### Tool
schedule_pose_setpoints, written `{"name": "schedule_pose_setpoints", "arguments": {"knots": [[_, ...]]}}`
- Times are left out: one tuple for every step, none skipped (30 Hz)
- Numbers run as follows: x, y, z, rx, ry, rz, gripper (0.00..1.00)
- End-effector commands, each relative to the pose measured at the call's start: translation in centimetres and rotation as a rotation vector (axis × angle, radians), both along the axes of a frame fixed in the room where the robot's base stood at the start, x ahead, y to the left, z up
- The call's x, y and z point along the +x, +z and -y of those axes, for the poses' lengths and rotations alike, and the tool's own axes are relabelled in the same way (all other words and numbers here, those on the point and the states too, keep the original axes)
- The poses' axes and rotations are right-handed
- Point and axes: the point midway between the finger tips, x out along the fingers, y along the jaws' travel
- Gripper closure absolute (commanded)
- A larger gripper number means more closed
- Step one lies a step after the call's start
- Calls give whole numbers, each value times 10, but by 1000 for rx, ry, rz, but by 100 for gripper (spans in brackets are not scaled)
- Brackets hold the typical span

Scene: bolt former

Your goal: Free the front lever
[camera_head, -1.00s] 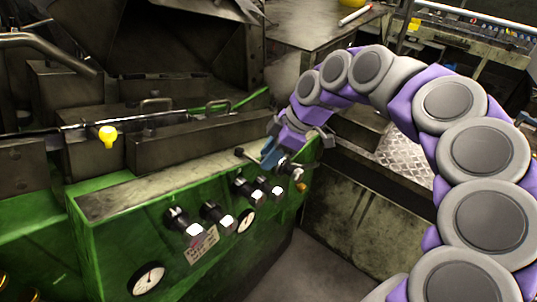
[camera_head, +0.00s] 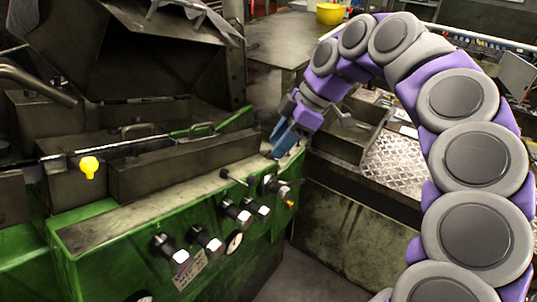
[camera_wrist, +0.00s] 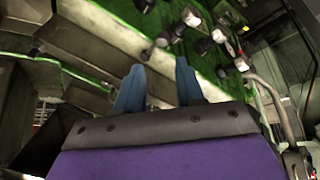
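A short lever with a black knob (camera_head: 224,173) stands out from the top front of the green machine panel (camera_head: 110,262), near its right end. A dark knob on a short stem (camera_wrist: 147,53), likely this lever, shows ahead of the fingers in the wrist view. I cannot tell for sure that it is the front lever. My gripper (camera_head: 280,150) has blue fingers and is above and right of the lever, apart from it. In the wrist view my gripper (camera_wrist: 158,75) has a clear gap between its fingers, with nothing seen held.
Several black-and-silver knobs (camera_head: 238,212) stick out of the panel below the lever. A yellow knob (camera_head: 89,167) hangs from a rod at left. A metal tread plate (camera_head: 395,165) lies right of my gripper. A yellow bowl (camera_head: 330,13) stands at the back.

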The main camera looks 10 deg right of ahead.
Motion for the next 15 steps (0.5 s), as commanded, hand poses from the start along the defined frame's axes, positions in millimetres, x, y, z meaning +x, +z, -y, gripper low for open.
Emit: {"name": "schedule_pose_setpoints", "arguments": {"knots": [[1,7,4,0,-3,1,62],[0,11,7,0,-2,-1,62],[0,17,10,1,-3,-1,62],[1,21,13,1,-4,1,62],[0,24,15,1,-3,2,62],[0,28,17,0,-2,0,62],[0,30,19,-1,-1,-3,62],[0,33,21,-1,-2,-3,62],[0,36,23,-1,-3,-2,62],[0,39,24,0,-4,-1,62],[0,41,25,0,-3,-1,62],[0,43,26,-1,-1,-2,62],[-1,44,27,-1,-1,-3,62],[-1,45,27,-1,1,-3,62],[-1,46,28,-1,1,-4,62]]}}
